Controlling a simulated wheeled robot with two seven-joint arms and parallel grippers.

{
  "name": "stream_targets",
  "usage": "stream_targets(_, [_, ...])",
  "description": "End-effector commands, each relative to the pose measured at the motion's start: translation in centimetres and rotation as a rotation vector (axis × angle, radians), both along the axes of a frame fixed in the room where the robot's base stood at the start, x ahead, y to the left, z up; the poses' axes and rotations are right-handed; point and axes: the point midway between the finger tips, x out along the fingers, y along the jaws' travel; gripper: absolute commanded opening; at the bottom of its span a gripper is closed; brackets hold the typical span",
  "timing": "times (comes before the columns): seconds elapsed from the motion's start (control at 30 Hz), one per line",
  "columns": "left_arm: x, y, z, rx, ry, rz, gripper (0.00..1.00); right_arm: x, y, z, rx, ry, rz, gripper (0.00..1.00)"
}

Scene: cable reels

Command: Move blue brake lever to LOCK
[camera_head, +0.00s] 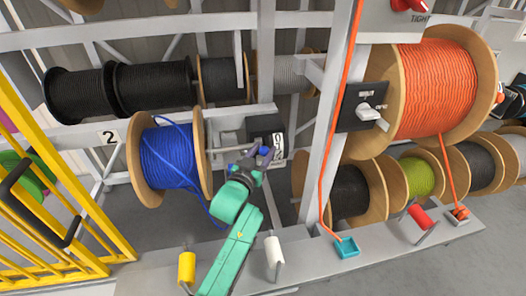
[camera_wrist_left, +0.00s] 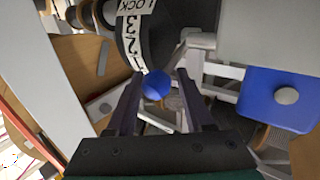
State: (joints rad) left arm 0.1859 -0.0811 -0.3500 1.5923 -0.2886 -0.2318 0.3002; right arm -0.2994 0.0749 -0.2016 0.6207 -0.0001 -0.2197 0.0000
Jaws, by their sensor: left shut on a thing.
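The blue brake lever shows in the left wrist view as a round blue knob (camera_wrist_left: 156,85) between my fingertips. Beside it is a black dial plate (camera_wrist_left: 132,36) with a white strip marked LOCK, 3, 2, 1. The knob is near the 1 end, away from LOCK. My left gripper (camera_head: 262,153) is shut on the knob; it also shows in the left wrist view (camera_wrist_left: 157,90). In the head view the gripper is at the black brake box (camera_head: 266,128), right of the blue cable reel (camera_head: 168,157), and mostly covers the lever. My right gripper is not in view.
A big orange reel (camera_head: 437,90) with a grey-handled black plate (camera_head: 362,107) stands to the right. Black reels (camera_head: 153,88) are above. A yellow rail (camera_head: 55,190) is at left. Yellow (camera_head: 187,267) and white (camera_head: 273,251) handles stand on the front beam near my arm.

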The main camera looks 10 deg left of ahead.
Motion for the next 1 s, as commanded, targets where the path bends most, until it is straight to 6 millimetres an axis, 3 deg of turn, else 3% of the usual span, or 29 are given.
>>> stream_targets(1.0, [-0.09, 0.05, -0.88, -0.004, 0.021, 0.000, 0.00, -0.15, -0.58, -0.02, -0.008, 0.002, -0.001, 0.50])
